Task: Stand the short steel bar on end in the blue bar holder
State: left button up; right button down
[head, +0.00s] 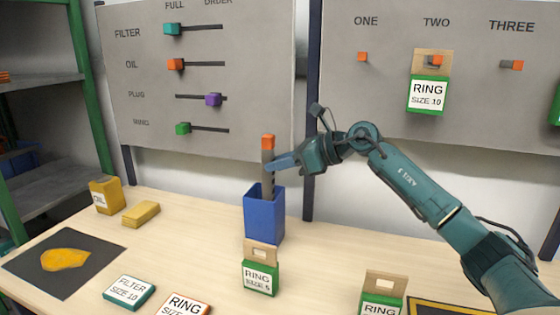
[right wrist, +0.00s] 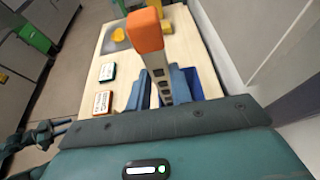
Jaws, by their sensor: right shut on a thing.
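The short steel bar (head: 267,172) is grey with an orange top end and stands about upright. My right gripper (head: 272,164) is shut on it below the orange end. In the right wrist view, the bar (right wrist: 155,65) rises toward the camera with its orange end nearest. The blue bar holder (head: 264,221) is an open-topped box on the table, directly under the bar. The bar's lower end reaches the holder's mouth; the front wall hides how deep it sits, and I cannot tell whether it touches the bottom.
A green RING SIZE 5 box (head: 260,277) stands just in front of the holder. Flat FILTER (head: 129,292) and RING (head: 184,305) boxes lie at the front. A yellow OIL box (head: 105,196) stands at left. A grey board (head: 200,90) rises behind the table.

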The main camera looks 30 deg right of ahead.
pick_arm(q)
jog(key=shift+f, duration=0.1)
pick_arm(e)
jog(key=shift+f, duration=0.2)
pick_arm(q)
jog(key=shift+s+f, duration=0.1)
pick_arm(e)
jog(key=c, duration=1.2)
grip_release()
jog(key=shift+o, duration=0.2)
jog(key=shift+f, duration=0.1)
pick_arm(q)
jog(key=f+b, duration=0.1)
jog(key=b, duration=0.2)
jog(key=shift+s+f+n, duration=0.1)
jog(key=shift+f+n, duration=0.2)
pick_arm(e)
jog(key=v, duration=1.3)
pick_arm(q)
jog(key=shift+w+d+r, duration=0.1)
jog(key=shift+w, duration=0.15)
pick_arm(e)
jog(key=shift+s, duration=0.1)
